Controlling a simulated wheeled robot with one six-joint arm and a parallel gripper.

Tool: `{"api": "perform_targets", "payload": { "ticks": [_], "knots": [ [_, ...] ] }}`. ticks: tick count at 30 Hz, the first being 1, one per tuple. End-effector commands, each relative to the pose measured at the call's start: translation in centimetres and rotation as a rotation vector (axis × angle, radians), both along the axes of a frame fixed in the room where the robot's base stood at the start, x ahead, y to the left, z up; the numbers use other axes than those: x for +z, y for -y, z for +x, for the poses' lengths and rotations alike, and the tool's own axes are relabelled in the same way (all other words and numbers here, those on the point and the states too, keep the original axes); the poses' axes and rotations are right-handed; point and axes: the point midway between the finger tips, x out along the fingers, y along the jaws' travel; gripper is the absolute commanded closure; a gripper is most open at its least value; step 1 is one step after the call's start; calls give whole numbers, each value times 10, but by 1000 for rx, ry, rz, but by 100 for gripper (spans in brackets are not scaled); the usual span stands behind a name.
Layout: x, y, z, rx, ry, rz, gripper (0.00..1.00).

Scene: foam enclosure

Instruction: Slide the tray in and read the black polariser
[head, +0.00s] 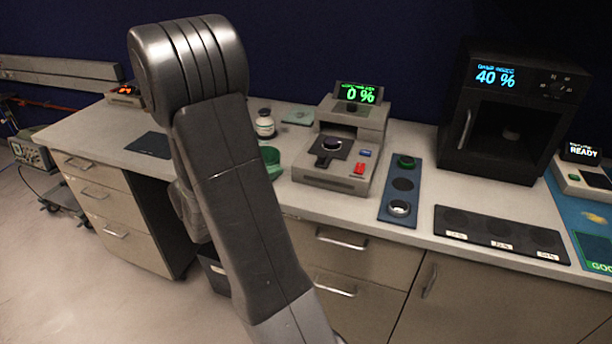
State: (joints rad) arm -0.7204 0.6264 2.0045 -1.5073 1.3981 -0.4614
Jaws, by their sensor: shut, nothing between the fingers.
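The meter (360,128) is a beige box on the bench with a green "0 %" display (357,93). Its tray (318,162) sticks out at the front, left of a red button (360,168) and a blue one. A dark round disc (331,144), which looks like the black polariser, lies on the tray. My arm crosses the left middle of the view, left of the meter. My gripper is hidden behind the arm, so its fingers cannot be seen.
A blue strip (395,187) right of the meter holds a green-rimmed disc (406,162) and a silver-rimmed disc (399,208), with a dark spot between. A black labelled mat (480,216) and a black oven (517,115) showing "40 %" stand further right. A green bowl (271,158) is left of the meter.

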Motion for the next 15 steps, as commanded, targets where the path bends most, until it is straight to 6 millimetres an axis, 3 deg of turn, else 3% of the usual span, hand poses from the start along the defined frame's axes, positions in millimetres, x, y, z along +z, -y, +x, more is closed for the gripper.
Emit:
{"api": "perform_targets", "payload": {
  "ticks": [7, 15],
  "knots": [
    [-4, 5, 6, 45, -29, -60, 100],
    [-9, 31, 32, 40, -27, -57, 100]
  ]
}}
